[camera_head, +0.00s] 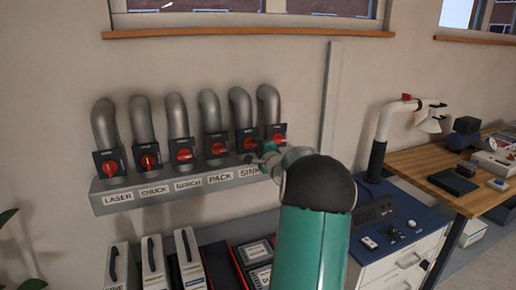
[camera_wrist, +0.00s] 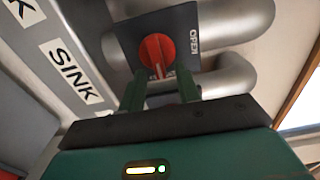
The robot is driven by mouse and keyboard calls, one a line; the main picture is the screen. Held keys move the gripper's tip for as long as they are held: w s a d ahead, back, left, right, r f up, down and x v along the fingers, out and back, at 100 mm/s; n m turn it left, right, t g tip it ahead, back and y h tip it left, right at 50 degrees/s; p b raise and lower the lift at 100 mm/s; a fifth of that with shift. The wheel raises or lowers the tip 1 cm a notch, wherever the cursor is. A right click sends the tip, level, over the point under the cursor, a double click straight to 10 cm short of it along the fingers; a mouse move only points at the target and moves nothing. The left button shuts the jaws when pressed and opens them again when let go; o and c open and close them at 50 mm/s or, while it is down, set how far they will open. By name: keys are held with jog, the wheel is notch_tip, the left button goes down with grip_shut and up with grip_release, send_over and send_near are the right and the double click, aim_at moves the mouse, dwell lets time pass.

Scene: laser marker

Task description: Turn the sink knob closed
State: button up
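The sink knob (camera_head: 249,141) is a red round knob on a dark square plate. It sits above the "SINK" label (camera_head: 249,171), on a grey shelf of similar knobs. In the wrist view the red knob (camera_wrist: 157,54) is straight ahead, with "OPEN" printed on the plate to its right. A pale slot line on the knob runs roughly up and down in that view. My gripper (camera_wrist: 160,88) has its two green fingers apart, just below the knob in the picture. I cannot tell whether they touch it. In the head view my gripper (camera_head: 263,155) is partly hidden by my arm.
Several matching red knobs, such as the PACK knob (camera_head: 216,147), stand in a row with grey pipes above. Binders (camera_head: 187,250) stand below the shelf. A blue-topped cabinet (camera_head: 405,235) and a wooden table (camera_head: 425,165) are at the right.

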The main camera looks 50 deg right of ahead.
jog(key=v, duration=1.4)
jog(key=w+a+r+n+g, duration=0.2)
jog(key=w+a+n, duration=0.4)
jog(key=a, duration=0.4)
jog(key=a+n+g+y, duration=0.25)
jog(key=a+n, duration=0.25)
jog(key=a, duration=1.2)
jog(key=s+a+f+n+g+y, duration=0.2)
jog(key=s+a+n, duration=0.4)
jog(key=a, duration=0.6)
jog(key=s+a+f+n+g+y, duration=0.3)
jog(key=s+a+n, duration=0.4)
jog(key=a, duration=0.6)
jog(key=shift+s+f+y, duration=0.3)
jog(key=shift+s+y, duration=0.55)
jog(key=shift+s, duration=0.05)
